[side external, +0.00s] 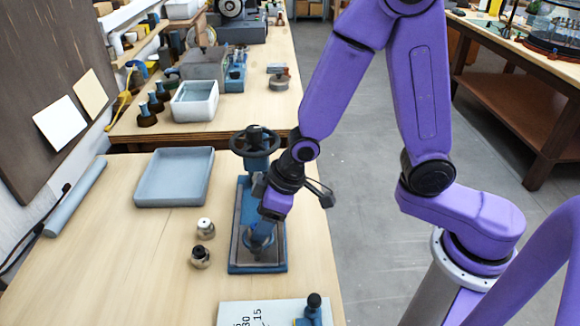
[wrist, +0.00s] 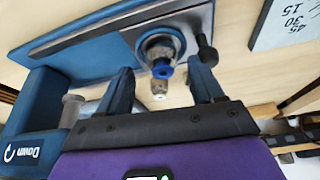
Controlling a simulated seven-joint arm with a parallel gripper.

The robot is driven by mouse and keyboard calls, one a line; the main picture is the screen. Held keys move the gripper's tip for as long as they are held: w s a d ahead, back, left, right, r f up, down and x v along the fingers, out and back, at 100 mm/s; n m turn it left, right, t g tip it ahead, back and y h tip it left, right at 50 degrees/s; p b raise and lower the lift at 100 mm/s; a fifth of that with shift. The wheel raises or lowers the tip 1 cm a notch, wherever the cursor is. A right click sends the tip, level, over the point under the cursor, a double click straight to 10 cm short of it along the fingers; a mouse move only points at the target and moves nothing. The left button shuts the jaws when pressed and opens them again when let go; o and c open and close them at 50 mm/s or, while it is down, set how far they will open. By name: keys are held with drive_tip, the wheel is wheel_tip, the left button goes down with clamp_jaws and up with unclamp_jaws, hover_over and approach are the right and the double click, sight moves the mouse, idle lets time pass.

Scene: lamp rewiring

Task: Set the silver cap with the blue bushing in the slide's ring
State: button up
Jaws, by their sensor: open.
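The silver cap with the blue bushing (wrist: 162,58) stands at the slide's ring, at the end of the grey slide (wrist: 195,22) on the blue press, in the wrist view. I cannot tell whether it is fully seated. My gripper (wrist: 160,72) is open, with one finger on each side of the cap and a gap to both. In the side external view my gripper (side external: 262,232) is low over the press base (side external: 256,268) and hides the cap and ring.
A white-topped cap (side external: 205,228) and a dark-topped cap (side external: 200,257) stand on the table left of the press. The press handwheel (side external: 255,141) rises behind my gripper. A blue-grey tray (side external: 174,178) lies at far left; a numbered plate (side external: 262,313) lies in front.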

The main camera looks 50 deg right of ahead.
drive_tip(key=v, duration=1.4)
drive_tip(key=shift+s+r, duration=0.15)
drive_tip(key=shift+r, duration=0.2)
drive_tip(key=shift+d, duration=0.15)
drive_tip(key=shift+r, duration=0.1)
drive_tip(key=v, duration=0.8)
drive_tip(key=shift+w+a+r, duration=0.2)
drive_tip(key=shift+w+r, duration=0.05)
drive_tip(key=shift+r, duration=0.2)
drive_tip(key=s+d+f+n+g+h, duration=0.2)
drive_tip(key=s+d+f+n+g, duration=0.1)
drive_tip(key=s+d+f, duration=0.6)
drive_tip(key=s+f+n, duration=0.1)
drive_tip(key=s+f, duration=0.2)
drive_tip(key=s, duration=0.1)
drive_tip(key=shift+s+n, duration=0.25)
drive_tip(key=shift+n, duration=0.15)
